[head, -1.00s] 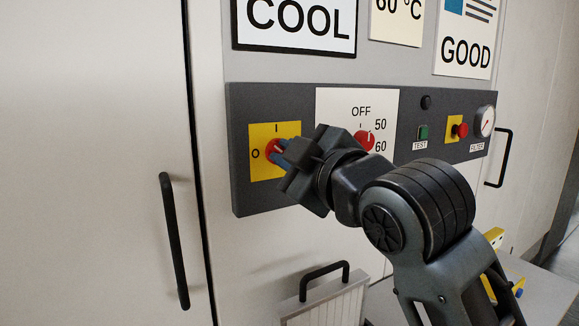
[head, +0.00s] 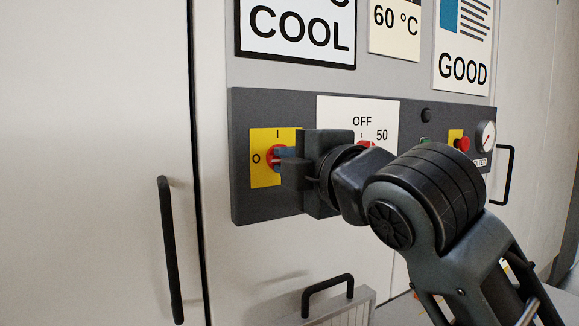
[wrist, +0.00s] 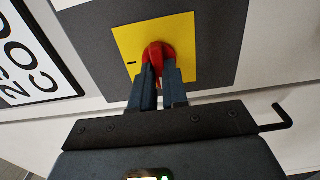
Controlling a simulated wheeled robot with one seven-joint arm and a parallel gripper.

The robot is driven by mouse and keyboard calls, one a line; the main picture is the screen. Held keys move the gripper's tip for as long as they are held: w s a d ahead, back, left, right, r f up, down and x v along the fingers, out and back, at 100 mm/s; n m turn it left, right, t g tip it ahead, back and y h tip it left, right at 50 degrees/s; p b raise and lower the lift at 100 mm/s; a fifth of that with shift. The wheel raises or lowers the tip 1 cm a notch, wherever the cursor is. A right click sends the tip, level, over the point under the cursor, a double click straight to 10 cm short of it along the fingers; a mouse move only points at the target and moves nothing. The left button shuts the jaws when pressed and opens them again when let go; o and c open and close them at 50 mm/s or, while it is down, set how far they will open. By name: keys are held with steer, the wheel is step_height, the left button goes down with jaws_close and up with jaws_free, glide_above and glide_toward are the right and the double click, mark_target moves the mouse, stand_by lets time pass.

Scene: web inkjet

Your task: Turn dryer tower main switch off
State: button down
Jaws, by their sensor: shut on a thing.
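The main switch is a red rotary knob (head: 271,158) on a yellow plate (head: 262,178), with I printed above it and O to its left. My gripper (head: 282,158) is shut on the knob, coming from the right, with its jaws about level. A pale line on the knob lies roughly level, toward the O side. In the wrist view, both fingers (wrist: 158,88) close around the red knob (wrist: 158,52) in front of the yellow plate (wrist: 190,40). The I mark shows at left there; the O is hidden.
A white dial plate (head: 345,108) with OFF and 50 stands right of the switch, its red knob partly behind my arm. A red button (head: 462,144) and gauge (head: 486,136) sit farther right. A black door handle (head: 170,245) is at left, a handled panel (head: 328,290) below.

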steer(key=shift+f, duration=0.1)
stand_by(0.4)
steer(key=c, duration=1.1)
jaws_free()
steer(key=shift+c, duration=0.2)
steer(key=v, duration=0.7)
steer(key=shift+s+d+b, duration=0.2)
steer(key=shift+s+b, duration=0.15)
steer(key=shift+b, duration=0.05)
